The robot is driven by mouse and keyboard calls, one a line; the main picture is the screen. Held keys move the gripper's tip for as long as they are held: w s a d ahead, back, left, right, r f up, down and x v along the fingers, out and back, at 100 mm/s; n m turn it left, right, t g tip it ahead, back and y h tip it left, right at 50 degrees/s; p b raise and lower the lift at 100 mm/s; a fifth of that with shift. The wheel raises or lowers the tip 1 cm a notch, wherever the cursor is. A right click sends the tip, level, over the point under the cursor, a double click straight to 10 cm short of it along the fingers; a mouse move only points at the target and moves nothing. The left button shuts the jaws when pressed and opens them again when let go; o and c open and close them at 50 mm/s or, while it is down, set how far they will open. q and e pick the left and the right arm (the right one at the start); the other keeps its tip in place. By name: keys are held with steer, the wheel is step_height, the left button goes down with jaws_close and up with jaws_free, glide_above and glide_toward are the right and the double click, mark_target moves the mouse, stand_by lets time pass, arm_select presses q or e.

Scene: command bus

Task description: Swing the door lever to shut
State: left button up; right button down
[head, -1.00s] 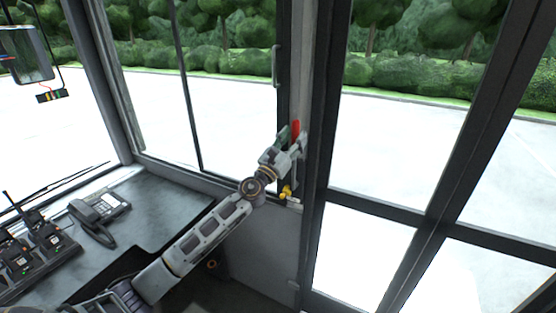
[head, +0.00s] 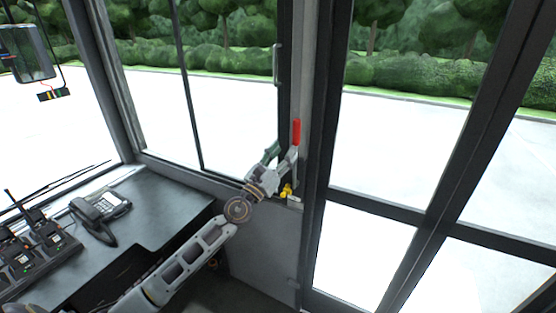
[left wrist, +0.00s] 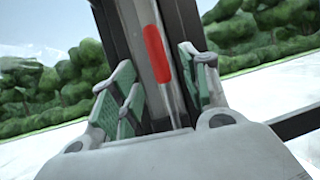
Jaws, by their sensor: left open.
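The door lever has a red grip (head: 296,132) that stands close to upright against the grey post between the side window and the glazed door. My left gripper (head: 281,153) is open, just below and left of the red grip in the head view. In the left wrist view the red grip (left wrist: 156,56) shows ahead, between the lines of the two spread green-padded fingers (left wrist: 155,92). I see no finger closed on it; whether a finger touches the lever is unclear. The lever's lower part is partly hidden by the gripper. My right gripper is out of view.
A small yellow part (head: 286,191) sits low on the post, near my wrist. A dark dashboard (head: 160,215) holds a phone (head: 100,208) and radios in a charger (head: 35,245) at left. The glazed door (head: 380,150) fills the right.

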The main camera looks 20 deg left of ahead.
arm_select(q)
steer(key=shift+v, duration=1.25)
